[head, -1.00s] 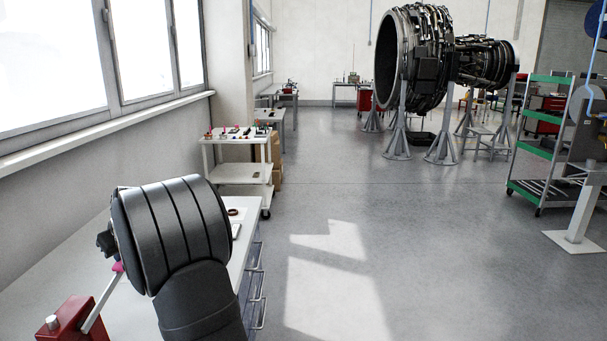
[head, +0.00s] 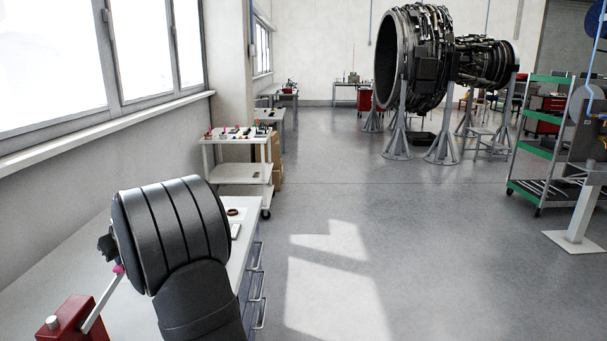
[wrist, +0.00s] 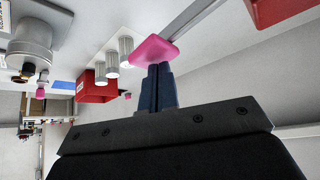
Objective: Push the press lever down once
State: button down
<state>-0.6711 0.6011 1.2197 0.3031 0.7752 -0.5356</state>
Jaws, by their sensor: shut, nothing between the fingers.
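The press (head: 72,322) is a red block at the lower left of the head view. Its thin grey lever (head: 100,305) slants up and right to a pink end knob (head: 118,269). In the wrist view the pink knob (wrist: 155,50) is large and close, with the lever (wrist: 195,18) running to the upper right. My gripper (wrist: 158,68) is shut and empty, its dark fingertips right at the knob, apparently touching it. In the head view my wrist covers most of the gripper; a dark part of it shows just above the knob.
The white bench (head: 60,270) runs along the wall under the windows. The wrist view shows a red bin (wrist: 97,88), several pale cylinders (wrist: 112,62) and a grey device (wrist: 30,48) with a small pink knob beyond the fingers. A trolley (head: 240,172) stands past the bench.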

notch_tip(320, 180, down, 8)
dwell(1.7)
jog(key=shift+r, duration=5.9)
jog(key=shift+f, duration=1.4)
jog(key=c, duration=2.1)
grip_release()
